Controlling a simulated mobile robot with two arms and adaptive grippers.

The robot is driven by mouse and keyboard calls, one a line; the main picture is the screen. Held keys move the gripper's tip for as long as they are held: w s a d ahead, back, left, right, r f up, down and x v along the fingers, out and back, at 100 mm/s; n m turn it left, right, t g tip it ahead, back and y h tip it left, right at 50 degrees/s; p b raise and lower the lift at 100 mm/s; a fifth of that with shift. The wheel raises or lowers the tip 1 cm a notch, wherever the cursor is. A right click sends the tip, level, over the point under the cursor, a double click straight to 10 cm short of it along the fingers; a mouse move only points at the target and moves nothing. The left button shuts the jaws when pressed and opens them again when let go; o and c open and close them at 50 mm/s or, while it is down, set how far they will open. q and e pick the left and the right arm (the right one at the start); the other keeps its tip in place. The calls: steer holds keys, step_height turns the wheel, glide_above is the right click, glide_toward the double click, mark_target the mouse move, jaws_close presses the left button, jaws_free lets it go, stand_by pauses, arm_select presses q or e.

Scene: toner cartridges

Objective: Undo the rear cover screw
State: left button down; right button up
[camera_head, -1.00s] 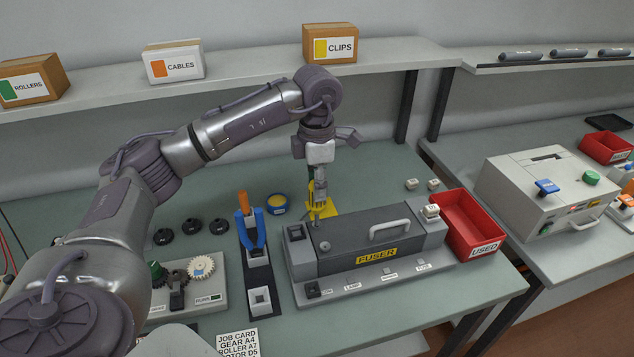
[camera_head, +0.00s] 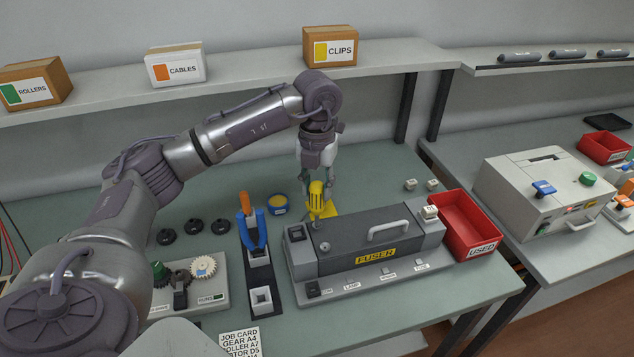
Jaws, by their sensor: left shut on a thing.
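My left gripper (camera_head: 317,182) points down behind the left part of the fuser unit and is shut on a yellow-handled screwdriver (camera_head: 317,198). The driver stands nearly upright, its lower end at the rear left edge of the dark fuser (camera_head: 345,255). Whether its tip touches a screw is too small to tell, and I cannot make out the rear cover screw there. A round silver screw head or knob (camera_head: 324,247) shows on the fuser's left front top. The fuser has a grey handle and a yellow FUSER label. My right gripper is not in view.
A red USED bin (camera_head: 470,222) stands right of the fuser. A stand with blue-handled pliers and an orange-handled tool (camera_head: 254,235) is to its left. A blue dish (camera_head: 278,204) and black rings lie behind. A shelf (camera_head: 240,78) with boxes runs above.

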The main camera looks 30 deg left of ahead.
arm_select(q)
steer(key=shift+n, duration=0.5)
steer(key=shift+r+p, duration=0.35)
steer(key=shift+r, duration=0.05)
